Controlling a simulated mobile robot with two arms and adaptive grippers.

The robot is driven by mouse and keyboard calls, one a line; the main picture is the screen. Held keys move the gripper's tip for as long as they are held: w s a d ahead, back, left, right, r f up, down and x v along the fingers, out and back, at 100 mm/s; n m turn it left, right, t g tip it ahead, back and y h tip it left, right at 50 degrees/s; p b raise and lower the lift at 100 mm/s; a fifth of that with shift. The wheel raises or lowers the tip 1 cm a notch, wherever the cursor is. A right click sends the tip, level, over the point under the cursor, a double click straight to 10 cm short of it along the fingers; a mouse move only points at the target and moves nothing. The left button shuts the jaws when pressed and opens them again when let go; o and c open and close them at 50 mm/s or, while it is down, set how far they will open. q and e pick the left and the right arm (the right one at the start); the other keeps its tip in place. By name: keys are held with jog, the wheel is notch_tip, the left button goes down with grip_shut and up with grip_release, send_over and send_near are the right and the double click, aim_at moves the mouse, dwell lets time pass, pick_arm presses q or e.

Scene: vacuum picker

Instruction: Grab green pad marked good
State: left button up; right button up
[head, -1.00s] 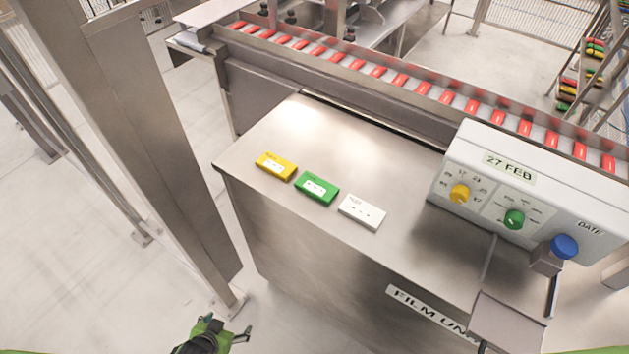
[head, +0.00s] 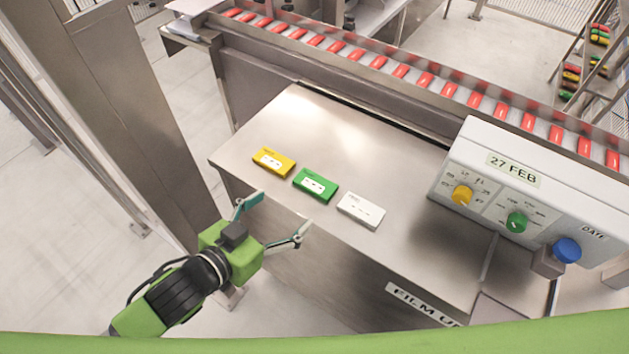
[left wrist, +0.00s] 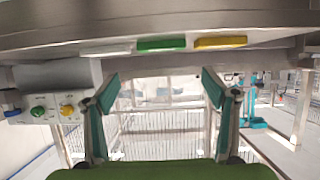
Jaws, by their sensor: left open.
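The green pad (head: 315,185) lies flat on the steel table between a yellow pad (head: 274,163) and a white pad (head: 360,210). Each pad has a white label with small marks, too small to read surely. In the left wrist view, which looks upside down, the green pad (left wrist: 161,44) shows between the white pad (left wrist: 106,49) and the yellow pad (left wrist: 220,41). My left gripper (head: 279,218) is open and empty at the table's front edge, short of the green pad and apart from it. My right gripper is not in view.
The steel table (head: 300,115) is bare behind the pads. A control box (head: 535,190) with yellow, green and blue knobs stands at the right. A conveyor (head: 400,85) with red packs runs behind. A steel post (head: 125,120) stands left of the table.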

pick_arm(q)
jog(key=p, duration=0.1)
send_near(315, 183)
jog(key=x, duration=0.3)
jog(key=shift+s+d, duration=0.1)
jog(key=shift+d, duration=0.05)
jog(key=shift+w+d, duration=0.15)
jog(key=shift+w, duration=0.2)
jog(key=shift+p+x, duration=0.9)
jog(key=shift+x, duration=1.4)
jog(key=shift+f, duration=0.15)
jog(key=c, duration=0.9)
